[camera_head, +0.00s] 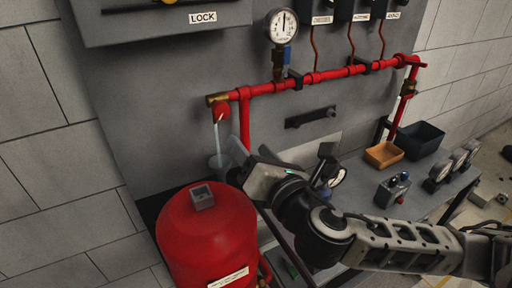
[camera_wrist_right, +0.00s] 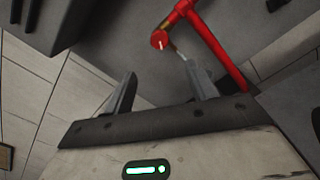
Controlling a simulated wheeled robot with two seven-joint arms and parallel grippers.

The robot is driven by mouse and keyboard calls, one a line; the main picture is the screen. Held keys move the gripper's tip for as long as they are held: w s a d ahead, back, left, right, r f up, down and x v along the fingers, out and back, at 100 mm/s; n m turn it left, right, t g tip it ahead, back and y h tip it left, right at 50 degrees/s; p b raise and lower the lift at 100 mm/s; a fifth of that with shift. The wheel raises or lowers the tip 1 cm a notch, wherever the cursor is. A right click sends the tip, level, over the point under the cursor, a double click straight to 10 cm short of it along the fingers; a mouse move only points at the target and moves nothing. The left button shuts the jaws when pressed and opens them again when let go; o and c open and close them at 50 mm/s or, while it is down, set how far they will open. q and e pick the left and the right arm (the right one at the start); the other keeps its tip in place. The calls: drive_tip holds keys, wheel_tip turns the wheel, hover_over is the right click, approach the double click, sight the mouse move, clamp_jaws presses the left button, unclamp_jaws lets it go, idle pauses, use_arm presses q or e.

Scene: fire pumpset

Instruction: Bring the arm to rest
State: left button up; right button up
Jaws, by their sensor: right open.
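My right arm (camera_head: 400,240) comes in from the right, over the bench. My right gripper (camera_head: 228,158) is above the red tank (camera_head: 205,235), close to the left end of the red pipe (camera_head: 305,80). Its jaws are apart, and I see nothing held between them. In the right wrist view the two fingers of the right gripper (camera_wrist_right: 161,88) stand apart, with grey panel behind them. The red pipe end (camera_wrist_right: 160,40) and a thin pale piece hanging by it show just beyond the fingers; I cannot tell whether a finger touches that piece. My left gripper is not in view.
The bench holds an orange tray (camera_head: 384,154), a dark bin (camera_head: 420,140), a small switch box (camera_head: 393,189) and several gauges at right. Grey panel is close behind the gripper.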

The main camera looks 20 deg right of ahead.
idle(0.4)
drive_tip(key=s+d+f+m+g, duration=0.2)
drive_tip(key=s+f+m+g, duration=1.3)
drive_tip(key=s+f+m, duration=1)
drive_tip(key=w+a+f+m+t+y, duration=0.1)
drive_tip(key=w+a+f+t, duration=0.1)
drive_tip(key=w, duration=0.3)
drive_tip(key=w+a+f+m+t+y, duration=0.1)
drive_tip(key=w+a+f+t, duration=0.1)
drive_tip(key=w+f+t, duration=0.3)
drive_tip(key=shift+w+a+f, duration=0.2)
drive_tip(key=shift+w+a, duration=0.15)
drive_tip(key=shift+w, duration=0.25)
